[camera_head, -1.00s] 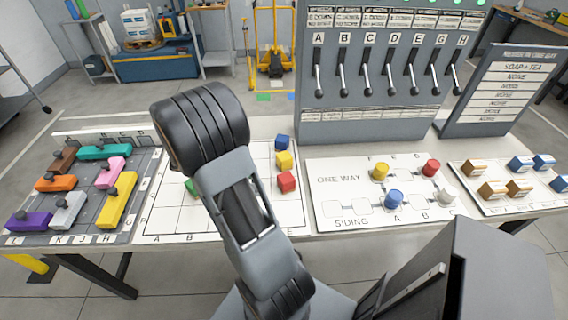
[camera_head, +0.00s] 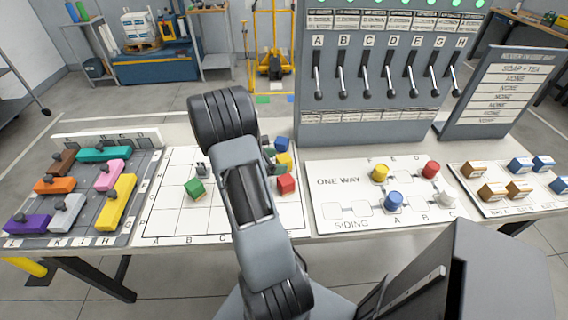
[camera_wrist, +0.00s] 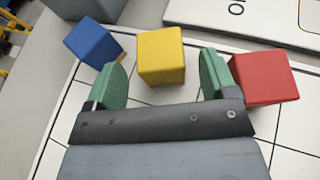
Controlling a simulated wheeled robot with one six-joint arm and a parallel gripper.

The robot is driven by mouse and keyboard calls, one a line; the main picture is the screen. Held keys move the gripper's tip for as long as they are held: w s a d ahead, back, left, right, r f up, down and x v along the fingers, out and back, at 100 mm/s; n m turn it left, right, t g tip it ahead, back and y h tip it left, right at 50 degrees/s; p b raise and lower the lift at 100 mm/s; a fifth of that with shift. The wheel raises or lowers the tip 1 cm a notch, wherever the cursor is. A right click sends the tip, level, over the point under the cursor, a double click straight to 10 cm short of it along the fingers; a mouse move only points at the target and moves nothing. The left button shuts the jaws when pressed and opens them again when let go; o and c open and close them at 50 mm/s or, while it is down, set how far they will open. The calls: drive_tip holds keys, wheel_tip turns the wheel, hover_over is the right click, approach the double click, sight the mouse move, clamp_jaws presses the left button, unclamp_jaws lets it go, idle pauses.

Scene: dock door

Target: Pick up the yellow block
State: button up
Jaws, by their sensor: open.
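The yellow block (camera_head: 284,161) is a small cube on the white grid board (camera_head: 165,222), between a blue cube and a red cube. In the wrist view the yellow block (camera_wrist: 161,55) lies ahead of my gripper (camera_wrist: 161,78), lined up between its two green fingers. My gripper is open and empty. The near edge of the block reaches about the level of the fingertips in the picture; I cannot tell the height between them. In the head view my arm hides most of my gripper, with green finger parts showing just left of the yellow block.
The blue cube (camera_wrist: 93,42) is close beyond the left finger. The red cube (camera_wrist: 264,78) is right beside the right finger. A board with pegs (camera_head: 330,215) lies to the right, and the lever panel (camera_head: 375,115) rises behind.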

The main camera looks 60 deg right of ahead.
sight(286, 160)
drive_tip(key=shift+x, duration=2.1)
drive_tip(key=shift+f, duration=0.1)
drive_tip(key=shift+c, duration=0.4)
drive_tip(key=c, duration=0.9)
